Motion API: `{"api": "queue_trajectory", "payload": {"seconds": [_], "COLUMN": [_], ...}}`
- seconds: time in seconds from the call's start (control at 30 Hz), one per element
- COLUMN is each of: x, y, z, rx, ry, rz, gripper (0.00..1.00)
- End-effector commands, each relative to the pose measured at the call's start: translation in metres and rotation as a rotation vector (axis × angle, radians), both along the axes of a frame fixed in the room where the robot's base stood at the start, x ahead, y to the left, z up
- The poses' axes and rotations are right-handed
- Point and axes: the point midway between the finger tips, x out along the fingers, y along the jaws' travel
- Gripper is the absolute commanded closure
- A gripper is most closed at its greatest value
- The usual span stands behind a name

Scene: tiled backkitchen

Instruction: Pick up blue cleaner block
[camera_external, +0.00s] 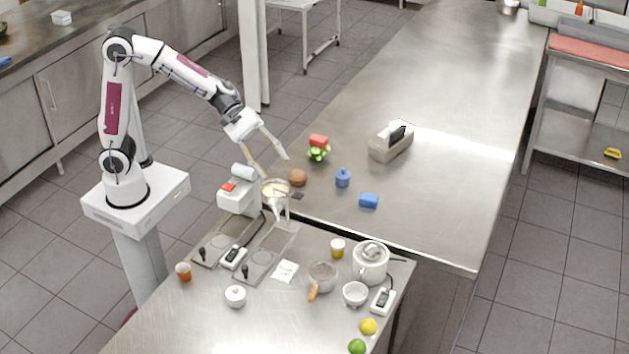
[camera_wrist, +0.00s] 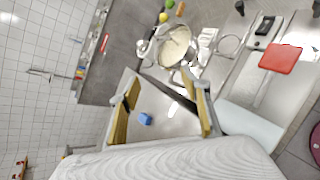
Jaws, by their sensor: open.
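The blue cleaner block (camera_external: 369,200) lies on the long steel counter, right of a small blue lidded pot (camera_external: 343,177). My gripper (camera_external: 271,166) is open and empty, raised near the counter's left edge, well to the left of the block and apart from it. In the wrist view, my gripper's two yellow-padded fingers (camera_wrist: 160,88) are spread wide. A small blue thing (camera_wrist: 146,119) shows between them, at a distance; I cannot tell whether it is the block or the blue pot.
A brown bun (camera_external: 298,178), a green item with a red block (camera_external: 318,148) and a grey caddy (camera_external: 391,142) share the counter.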

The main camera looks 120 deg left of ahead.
Motion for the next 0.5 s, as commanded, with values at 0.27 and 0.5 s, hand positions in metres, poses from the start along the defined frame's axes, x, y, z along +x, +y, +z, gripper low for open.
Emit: {"api": "queue_trajectory", "payload": {"seconds": [0.27,0.5], "x": [0.046,0.086], "y": [0.049,0.081], "z": [-0.02,-0.045], "rx": [-0.182,-0.318], "ry": [-0.015,-0.034], "rz": [0.193,0.333], "gripper": [0.53,0.53]}}
